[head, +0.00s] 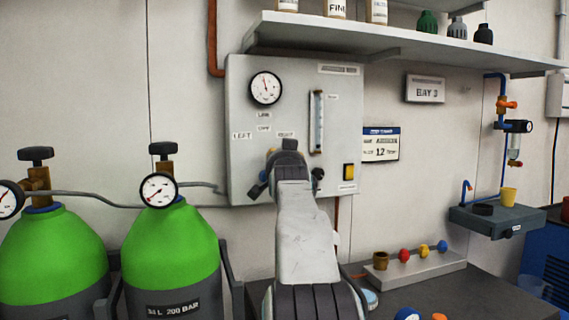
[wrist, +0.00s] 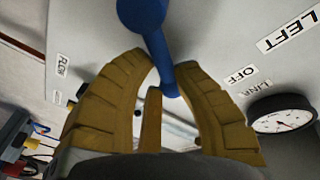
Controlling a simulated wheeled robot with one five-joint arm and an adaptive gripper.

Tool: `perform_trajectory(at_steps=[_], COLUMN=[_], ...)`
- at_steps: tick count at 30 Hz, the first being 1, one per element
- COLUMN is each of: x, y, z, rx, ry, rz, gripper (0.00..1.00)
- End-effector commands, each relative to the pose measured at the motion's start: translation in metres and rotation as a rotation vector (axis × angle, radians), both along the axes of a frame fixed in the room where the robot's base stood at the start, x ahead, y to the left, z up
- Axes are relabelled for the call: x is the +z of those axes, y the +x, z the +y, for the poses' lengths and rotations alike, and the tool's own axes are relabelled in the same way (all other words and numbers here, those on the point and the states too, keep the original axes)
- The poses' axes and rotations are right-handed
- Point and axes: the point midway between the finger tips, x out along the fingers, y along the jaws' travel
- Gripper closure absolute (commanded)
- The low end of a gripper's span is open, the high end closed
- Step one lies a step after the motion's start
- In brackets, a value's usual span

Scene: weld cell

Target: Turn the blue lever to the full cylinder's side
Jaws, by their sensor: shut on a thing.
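The blue lever (wrist: 150,35) runs down from its hub at the top of the wrist view. Its lower end is between the tan fingers of my gripper (wrist: 168,95), which are shut on it. In the head view my gripper (head: 272,160) is at the grey panel (head: 240,100), below the position labels, and the arm hides most of the lever. The panel labels LEFT (wrist: 290,32) and OFF (wrist: 241,76) show in the wrist view. The right green cylinder's gauge (head: 158,190) has its needle toward the lower left. The left cylinder's gauge (head: 8,200) is cut by the frame edge; its reading is unclear.
The panel carries a round gauge (head: 265,88), a flow tube (head: 317,122) and a yellow switch (head: 348,172). A shelf (head: 400,48) overhangs it. Two green cylinders (head: 172,250) (head: 50,255) stand at the left. A rack with coloured knobs (head: 425,266) lies on the dark bench.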

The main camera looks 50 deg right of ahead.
Motion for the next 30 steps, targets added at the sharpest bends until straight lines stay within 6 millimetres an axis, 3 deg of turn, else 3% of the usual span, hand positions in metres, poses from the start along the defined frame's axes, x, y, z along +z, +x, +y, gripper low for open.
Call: perform_trajectory(at_steps=[18, 30], x=[0.006, 0.008], y=[0.014, 0.02], z=[0.02, 0.029], rx=[-0.003, -0.013], ry=[-0.425, -0.568], rz=[0.244, 0.328], gripper=[1.0, 1.0])
